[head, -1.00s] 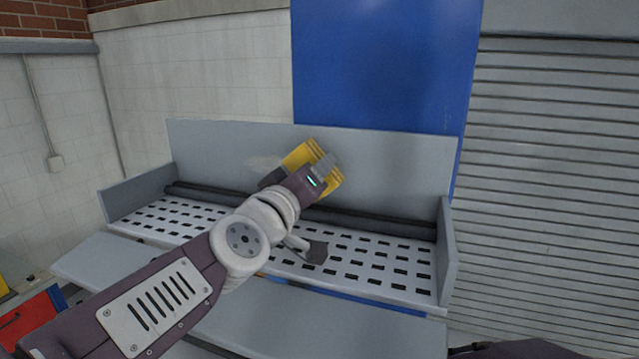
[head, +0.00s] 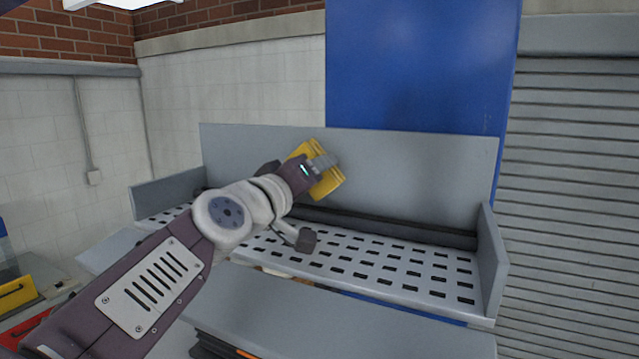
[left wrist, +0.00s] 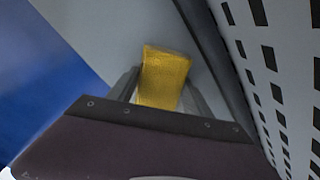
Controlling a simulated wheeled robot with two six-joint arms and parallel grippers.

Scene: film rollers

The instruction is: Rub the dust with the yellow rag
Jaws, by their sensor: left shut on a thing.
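My left gripper (head: 322,163) is shut on the yellow rag (head: 332,184). The rag is folded over, with parts showing on both sides of the fingers. It is at the grey upright back panel (head: 420,170) of a bench, left of the panel's middle. It looks pressed to the panel, but exact contact is hard to tell. In the left wrist view the rag (left wrist: 163,78) sits between the fingers against the grey surface. I see no clear dust patch now; the panel behind the rag and gripper is hidden. My right gripper is not in view.
Dark rollers (head: 400,228) run along the panel's foot, just below the rag. A slotted white bed (head: 400,268) lies in front, with a raised side wall (head: 490,255) at right. The panel's right half is clear.

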